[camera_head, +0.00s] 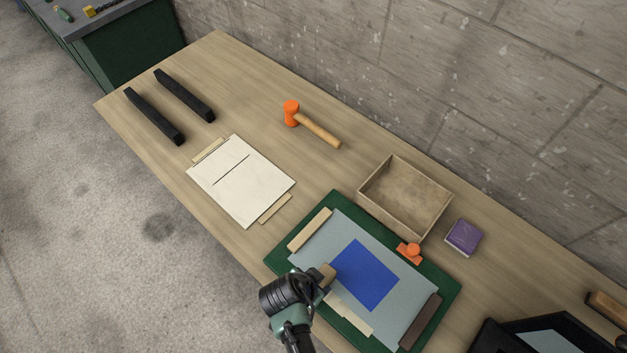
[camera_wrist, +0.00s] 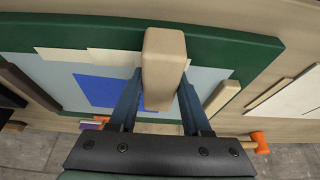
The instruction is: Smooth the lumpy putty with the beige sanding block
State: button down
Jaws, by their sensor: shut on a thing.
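My gripper (camera_head: 322,279) is shut on the beige sanding block (camera_head: 328,272), at the lower left edge of the blue patch (camera_head: 362,277). In the wrist view the block (camera_wrist: 164,60) stands between the two blue-grey fingers, and the blue patch (camera_wrist: 100,91) lies behind it, partly hidden. The patch is on a grey-blue panel (camera_head: 395,267) on a green board (camera_head: 280,255). No lumps show clearly, so I cannot tell which surface is the putty. I cannot tell whether the block touches the panel.
Beige strips (camera_head: 310,229), a dark brown strip (camera_head: 420,322) and an orange clamp-like piece (camera_head: 410,252) edge the panel. Behind are an open wooden box (camera_head: 405,188) and a purple block (camera_head: 463,237). A mallet (camera_head: 318,130), white sheet (camera_head: 242,182) and black bars (camera_head: 155,116) lie farther left.

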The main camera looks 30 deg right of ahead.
jog(key=shift+s+d+p, duration=0.55)
jog(key=shift+s+p, duration=0.05)
jog(key=shift+s, duration=0.9)
jog(key=shift+s+d+p, duration=0.55)
jog(key=shift+s, duration=1)
jog(key=shift+s+d+p, duration=0.55)
jog(key=shift+s+p, duration=0.05)
jog(key=shift+s, duration=0.9)
jog(key=shift+w, duration=0.15)
jog(key=shift+w+a+b, duration=0.65)
jog(key=shift+w+a, duration=0.05)
jog(key=shift+w, duration=1.1)
jog(key=shift+w+a+b, duration=0.65)
jog(key=shift+w+b, duration=0.05)
jog(key=shift+w, duration=1.05)
jog(key=shift+w+a+b, duration=0.65)
jog(key=shift+w+a, duration=0.05)
jog(key=shift+w, duration=1.1)
jog(key=shift+s+d+p, duration=0.15)
jog(key=shift+s+p, duration=0.3)
jog(key=shift+s, duration=0.15)
jog(key=shift+s+d+p, duration=0.6)
jog(key=shift+s+p, duration=0.05)
jog(key=shift+s, duration=1)
jog(key=shift+s+d+p, duration=0.6)
jog(key=shift+s+d, duration=0.05)
jog(key=shift+s, duration=0.95)
jog(key=shift+s+d+p, duration=0.6)
jog(key=shift+s+p, duration=0.05)
jog(key=shift+s, duration=1)
